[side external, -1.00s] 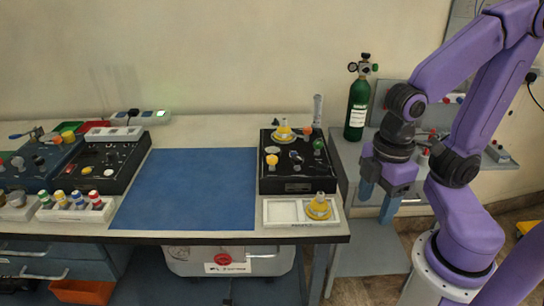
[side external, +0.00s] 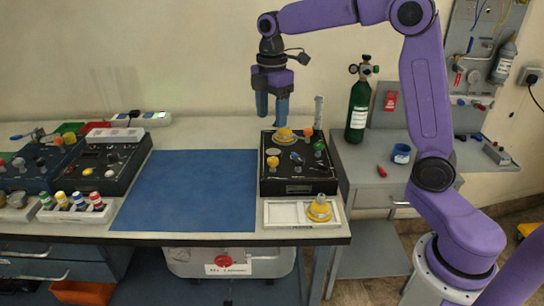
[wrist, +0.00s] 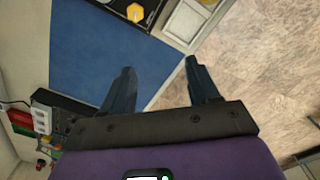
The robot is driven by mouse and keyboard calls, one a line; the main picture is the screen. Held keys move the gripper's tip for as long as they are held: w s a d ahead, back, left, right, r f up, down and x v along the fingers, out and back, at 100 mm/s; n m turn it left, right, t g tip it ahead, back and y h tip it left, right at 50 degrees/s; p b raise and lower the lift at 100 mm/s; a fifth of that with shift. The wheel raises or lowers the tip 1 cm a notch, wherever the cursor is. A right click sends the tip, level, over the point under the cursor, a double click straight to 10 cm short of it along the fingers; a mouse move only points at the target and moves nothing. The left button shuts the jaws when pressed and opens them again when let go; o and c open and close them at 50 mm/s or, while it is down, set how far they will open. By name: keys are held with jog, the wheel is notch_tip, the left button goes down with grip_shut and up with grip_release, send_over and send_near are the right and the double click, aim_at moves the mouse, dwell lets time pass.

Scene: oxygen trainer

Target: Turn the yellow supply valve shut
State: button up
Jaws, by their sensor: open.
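A black trainer panel (side external: 268,186) stands at the right end of the bench. A small yellow knob (side external: 273,161) sits on its left part. A wider yellow piece (side external: 284,134) with a clear top is at its back. I cannot tell for certain which is the supply valve. My gripper (side external: 271,119) hangs pointing down above the back of the panel, fingers apart and empty, touching nothing that I can see. In the wrist view the open fingers (wrist: 160,68) frame the bench edge; a yellow part (wrist: 135,12) shows at the top.
A white tray (side external: 283,222) with another yellow piece (side external: 319,208) lies in front of the panel. A blue mat (side external: 190,190) is clear to the left. A green cylinder (side external: 358,108) stands on the grey side table at right. An upright clear tube (side external: 319,112) stands behind the panel.

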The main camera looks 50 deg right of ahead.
send_over(272, 160)
jog(key=shift+n, duration=0.4)
notch_tip(272, 160, down, 17)
dwell(0.4)
jog(key=c, duration=1)
jog(key=shift+c, duration=0.2)
